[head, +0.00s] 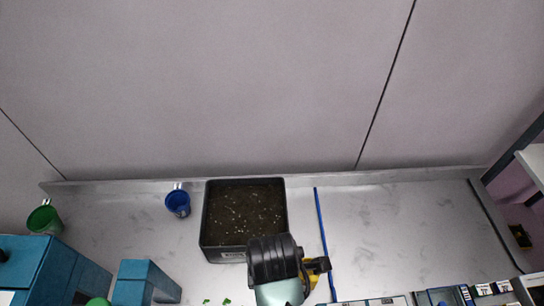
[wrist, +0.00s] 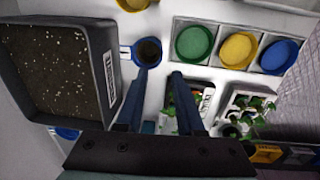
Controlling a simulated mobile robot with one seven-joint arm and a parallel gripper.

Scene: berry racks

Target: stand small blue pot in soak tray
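The soak tray (head: 203,236) is a black rectangular tray with dark, pale-specked contents. It fills the left of the wrist view (wrist: 103,62). A small blue pot (wrist: 133,56) with a dark inside stands beside the tray's labelled side, just beyond my left fingertip; my arm seems to hide it in the head view. Another blue pot-like vessel (head: 178,205) stands left of the tray, and a bit of blue (wrist: 67,133) shows below the tray in the wrist view. My gripper (wrist: 162,74) points down with its fingers apart and nothing between them.
A yellow vessel (head: 318,267) stands right of my gripper, and a green one (head: 45,219) at far left. A holder with green, yellow and blue round pieces (wrist: 216,62) and plant trays (wrist: 246,105) lie nearby.

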